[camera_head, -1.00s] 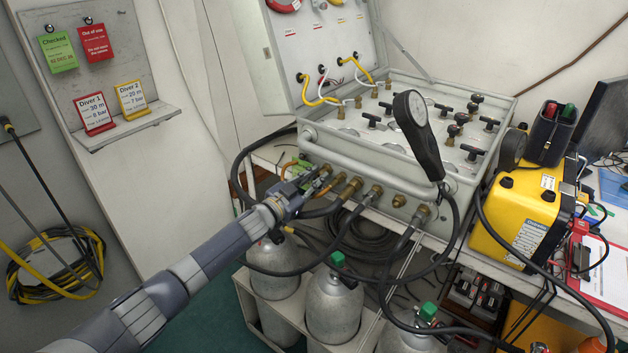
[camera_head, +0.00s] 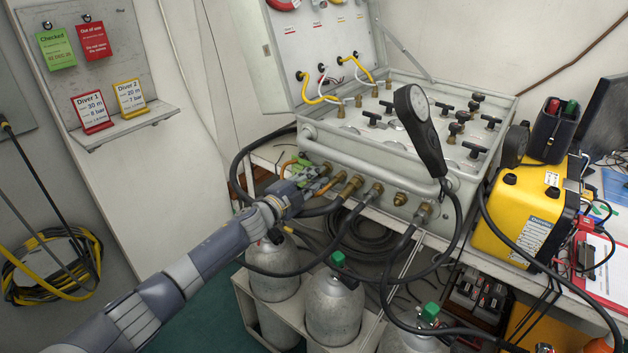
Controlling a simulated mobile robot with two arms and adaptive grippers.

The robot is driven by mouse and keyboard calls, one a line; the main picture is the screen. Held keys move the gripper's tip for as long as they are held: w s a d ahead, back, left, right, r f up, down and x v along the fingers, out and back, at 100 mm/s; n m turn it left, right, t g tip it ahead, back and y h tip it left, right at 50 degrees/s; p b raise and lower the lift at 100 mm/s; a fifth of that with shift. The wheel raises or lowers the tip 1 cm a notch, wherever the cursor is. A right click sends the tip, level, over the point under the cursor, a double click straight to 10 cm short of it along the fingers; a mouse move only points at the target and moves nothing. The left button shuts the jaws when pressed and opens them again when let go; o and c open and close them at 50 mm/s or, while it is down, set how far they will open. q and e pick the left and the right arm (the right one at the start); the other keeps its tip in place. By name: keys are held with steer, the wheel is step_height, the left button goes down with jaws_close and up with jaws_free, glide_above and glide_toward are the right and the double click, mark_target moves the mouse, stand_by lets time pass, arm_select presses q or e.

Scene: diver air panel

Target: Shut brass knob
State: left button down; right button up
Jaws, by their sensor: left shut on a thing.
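The grey air panel case (camera_head: 345,160) stands open on the bench, with brass fittings along its front face. My left gripper (camera_head: 318,178) is at the left end of this front face, its arm coming in from the lower left. Its fingers are shut on a small brass knob there, which they mostly hide. An orange hose and a brass hose fitting (camera_head: 352,184) lie close to the fingers. Another brass fitting (camera_head: 400,199) further right has no hose on it. My right gripper is not in view.
Black hoses hang from the front fittings. Grey cylinders with green valves (camera_head: 335,305) stand below. A yellow unit (camera_head: 525,215) is at the right.

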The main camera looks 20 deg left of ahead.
arm_select(q)
steer(key=shift+f+m, duration=0.1)
steer(key=shift+m, duration=1.1)
steer(key=c, duration=1.7)
jaws_free()
steer(key=shift+s, duration=0.1)
steer(key=v, duration=1.2)
